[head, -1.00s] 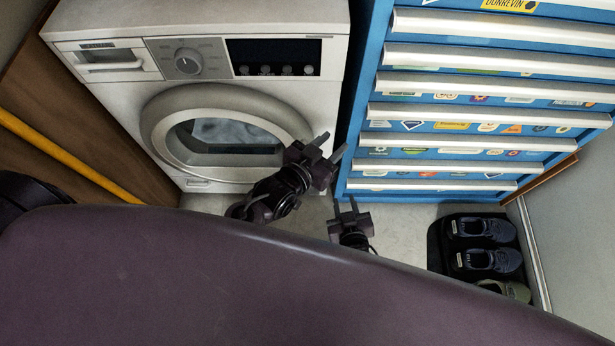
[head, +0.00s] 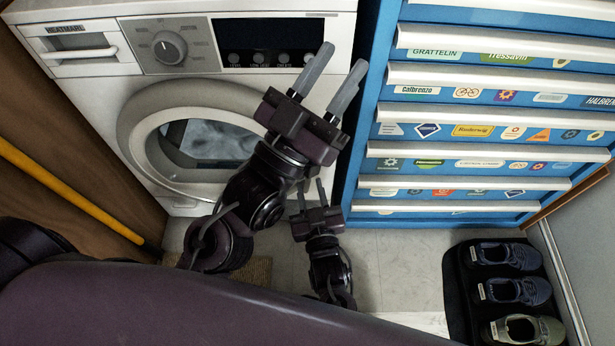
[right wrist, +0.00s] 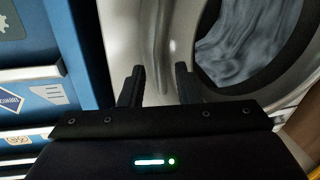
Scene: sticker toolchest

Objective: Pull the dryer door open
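The dryer (head: 100,90) stands at the left of the head view. Its round door (head: 137,125) has a pale ring and a dark window, and it looks shut. My left gripper (head: 340,68) is open and empty in front of the dryer's right side, to the right of the door. My right gripper (head: 311,189) is lower, below and right of the door, with its fingers apart. The right wrist view shows the right gripper's open fingers (right wrist: 158,84) pointing toward the door's pale ring (right wrist: 182,35), with nothing between them. I cannot tell whether they touch it.
A blue tool chest (head: 390,110) with several stickered drawers stands close on the right of the dryer. Shoes (head: 508,256) lie on a black mat at the lower right. A yellow pole (head: 70,198) leans along the brown panel at left. Floor (head: 400,262) shows before the chest.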

